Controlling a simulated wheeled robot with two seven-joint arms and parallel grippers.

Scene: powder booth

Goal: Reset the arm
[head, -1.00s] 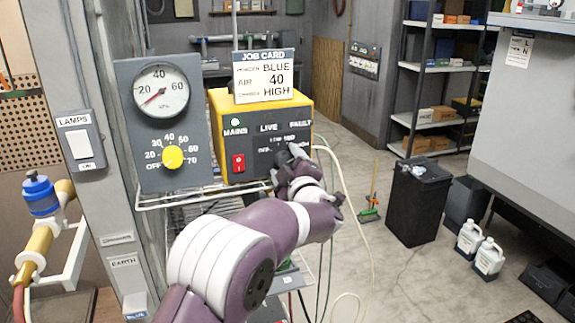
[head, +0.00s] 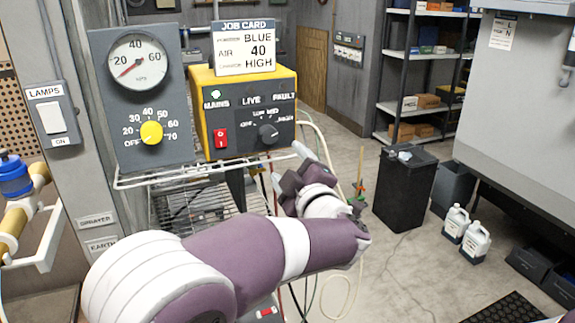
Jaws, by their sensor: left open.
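My left arm comes in from the lower left. Its gripper (head: 301,162) is open and empty, just right of and below the yellow control box (head: 202,98), apart from the knob. One pale fingertip shows clearly; the other is partly hidden. The box's black knob (head: 268,132) is in full view, its pointer turned right towards HIGH. The job card (head: 244,48) on top reads BLUE, AIR 40, HIGH. My right gripper is not in view.
Left of the box are a pressure gauge (head: 138,61) and a yellow knob (head: 151,133) turned near 40. A wire shelf (head: 180,176) lies below. Cables hang behind the gripper.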

